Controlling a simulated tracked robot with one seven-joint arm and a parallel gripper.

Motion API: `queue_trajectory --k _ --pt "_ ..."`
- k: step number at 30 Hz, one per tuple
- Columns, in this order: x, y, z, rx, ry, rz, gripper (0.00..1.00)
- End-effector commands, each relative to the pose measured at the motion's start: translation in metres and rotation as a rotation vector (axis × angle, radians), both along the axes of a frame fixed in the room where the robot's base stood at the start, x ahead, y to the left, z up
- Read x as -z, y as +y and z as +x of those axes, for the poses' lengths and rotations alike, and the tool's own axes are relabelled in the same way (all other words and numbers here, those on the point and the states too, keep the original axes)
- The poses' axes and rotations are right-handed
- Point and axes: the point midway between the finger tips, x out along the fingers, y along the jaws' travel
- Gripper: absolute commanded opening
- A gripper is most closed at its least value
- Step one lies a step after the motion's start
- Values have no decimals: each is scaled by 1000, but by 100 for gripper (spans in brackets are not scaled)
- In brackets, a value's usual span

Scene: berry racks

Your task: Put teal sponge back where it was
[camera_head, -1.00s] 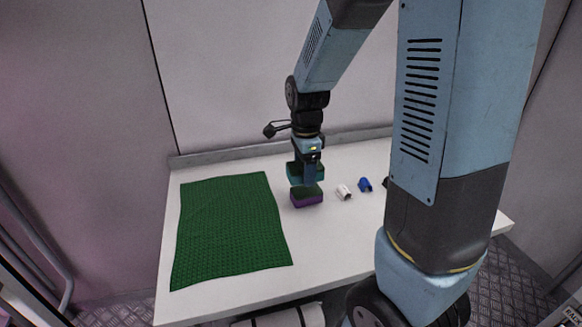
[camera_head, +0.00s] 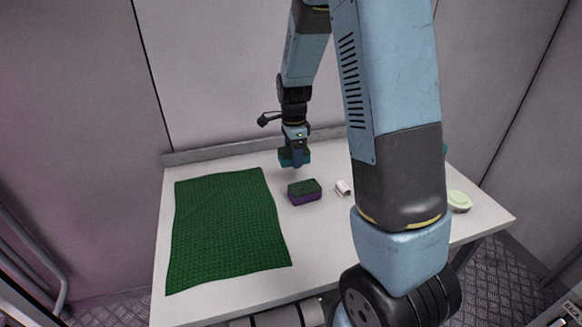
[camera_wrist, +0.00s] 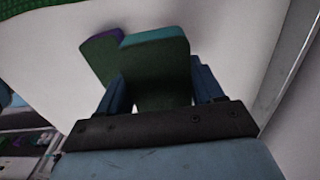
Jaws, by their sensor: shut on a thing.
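The teal sponge (camera_head: 297,157) has a teal body and a dark green side. My gripper (camera_head: 295,160) is shut on it, toward the back of the white table. In the wrist view the sponge (camera_wrist: 158,62) stands between the two blue fingers (camera_wrist: 160,92). A purple sponge with a dark green top (camera_head: 305,192) lies on the table, in front of my gripper and apart from it in the head view. The purple sponge also shows behind the teal one in the wrist view (camera_wrist: 99,46). I cannot tell whether the teal sponge touches the table.
A green cloth (camera_head: 225,230) lies flat on the left of the table (camera_head: 325,240). A small white object (camera_head: 343,188) lies right of the purple sponge. A pale round thing (camera_head: 459,201) is at the right. A back wall borders the table; my arm hides part of the right side.

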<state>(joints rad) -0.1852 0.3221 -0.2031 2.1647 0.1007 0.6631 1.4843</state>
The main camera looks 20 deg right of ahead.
Motion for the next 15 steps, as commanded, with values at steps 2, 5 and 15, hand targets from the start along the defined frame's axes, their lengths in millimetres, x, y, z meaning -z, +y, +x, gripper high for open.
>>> queue_trajectory --k 2,5,15 --pt "13 -2 8 2 3 0 22" --pt "25 -5 19 1 2 0 22" --pt "44 -8 35 0 1 0 22"
